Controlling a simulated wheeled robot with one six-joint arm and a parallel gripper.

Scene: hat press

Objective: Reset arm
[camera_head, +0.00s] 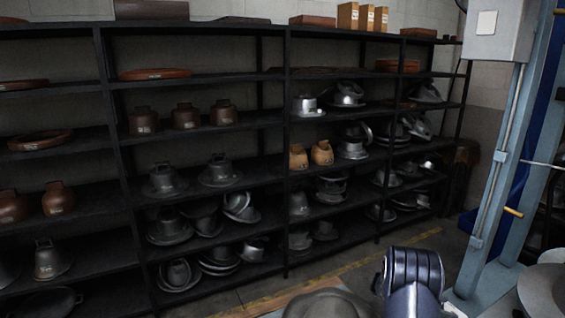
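Part of my arm, dark blue and grey, shows at the bottom, right of the middle. My gripper is not in view, so I cannot see whether it holds anything. A grey-brown rounded form (327,303), like a hat crown, is cut off by the bottom edge just left of the arm. A pale grey rounded form (543,290), like a hat brim, is cut off at the right edge.
Black shelves (205,128) holding several metal and brown hat moulds line the back wall. A light blue machine frame (505,200) with a grey box (497,28) stands at the right. A yellow line (350,268) marks the floor before the shelves.

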